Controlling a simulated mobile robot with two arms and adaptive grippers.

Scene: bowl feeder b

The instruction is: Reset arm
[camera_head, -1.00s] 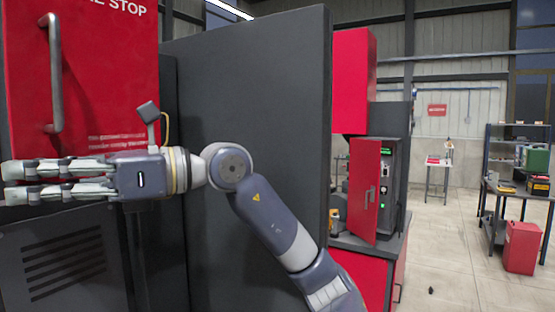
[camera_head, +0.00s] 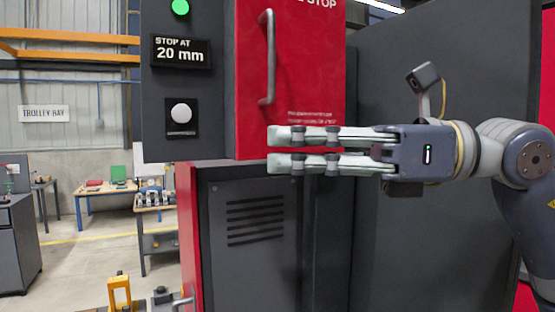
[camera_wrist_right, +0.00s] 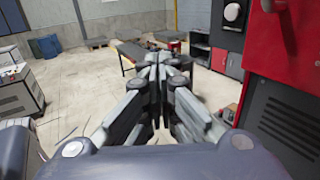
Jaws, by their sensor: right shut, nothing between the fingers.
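My right gripper (camera_head: 272,150) comes in from the right in the head view, pointing left in front of the machine. Its long pale fingers lie close together and parallel, with nothing between them. In the right wrist view its fingers (camera_wrist_right: 158,75) meet at the tips and hold nothing. My left gripper is not in view.
A dark machine has a red door (camera_head: 290,80) with a vertical handle (camera_head: 267,60), and a panel with a white button (camera_head: 181,113) and green light (camera_head: 180,7). Tables (camera_head: 105,188) stand far left. Floor (camera_wrist_right: 85,95) is open in the wrist view.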

